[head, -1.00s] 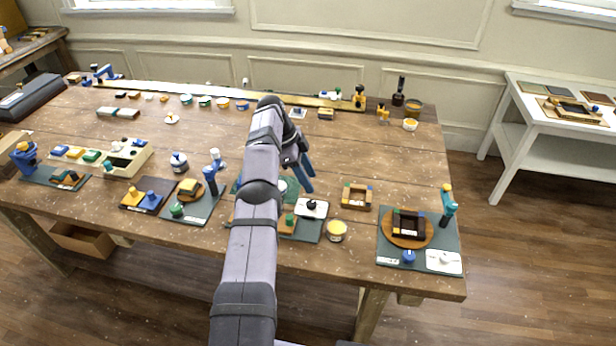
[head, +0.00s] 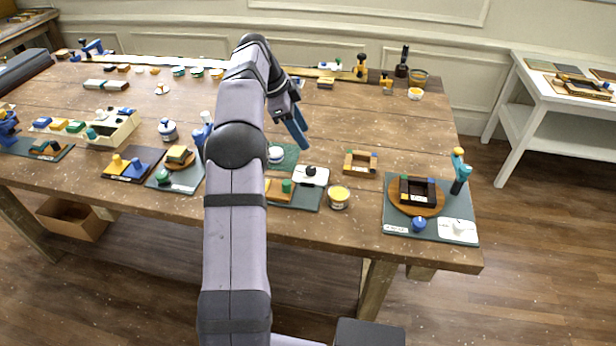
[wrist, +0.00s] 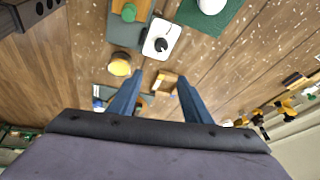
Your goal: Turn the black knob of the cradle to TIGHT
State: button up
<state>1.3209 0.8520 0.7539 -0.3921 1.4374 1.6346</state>
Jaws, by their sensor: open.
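The black knob (head: 311,171) stands on a white plate (head: 318,181) at the right of the cradle, on a dark green base (head: 303,200) near the table's front. An orange-brown block (head: 275,189) with a green knob (head: 286,186) is left of it. The black knob also shows in the wrist view (wrist: 161,45), above the fingertips. My gripper (head: 298,127) is open and empty, with its blue fingers (wrist: 160,82) apart over the table, clear of the knob. Any marking for TIGHT is too small to read.
A yellow-topped jar (head: 339,197) stands close to the right of the cradle. A wooden frame (head: 361,162) lies behind the jar. Bare table lies behind the frame.

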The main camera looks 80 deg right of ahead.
aim_at(311, 169)
notch_tip(311, 169, down, 6)
jog(key=n, duration=0.4)
jog(key=shift+w+f+n+h, duration=0.25)
jog(key=shift+w+n+h, duration=0.05)
jog(key=shift+w+n, duration=0.1)
jog(key=shift+s+f+p, duration=0.1)
jog(key=shift+p, duration=0.2)
jog(key=shift+p+x, duration=1.55)
jog(key=shift+x, duration=2.05)
